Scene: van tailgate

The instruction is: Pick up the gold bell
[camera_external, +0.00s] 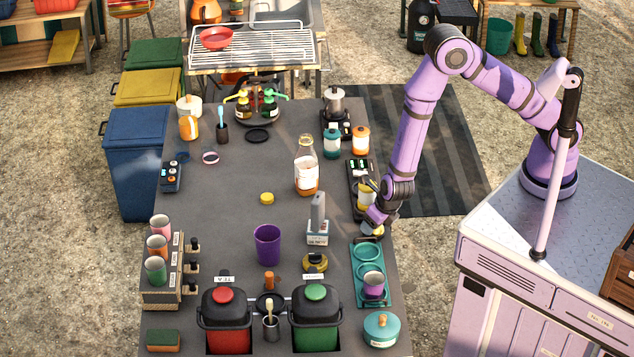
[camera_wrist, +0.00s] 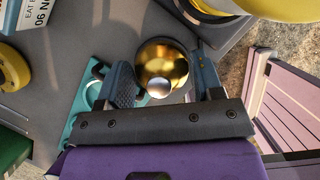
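The gold bell (camera_wrist: 163,62) is a shiny round dome with a silver knob, seen from above in the wrist view. My gripper (camera_wrist: 163,72) is over it, with one finger on the left and one on the right of the dome. The fingers look apart, with thin gaps at the dome's sides; I cannot tell whether either touches it. In the external view my gripper (camera_external: 375,217) points down at the table's right edge. A small part of the bell (camera_external: 373,231) shows beneath it; the rest is hidden by the gripper.
A teal tray (camera_external: 369,255) with a purple cup (camera_external: 373,284) lies just in front of the bell. A yellow mug (camera_external: 366,197) stands close behind my gripper. The table's middle is mostly clear.

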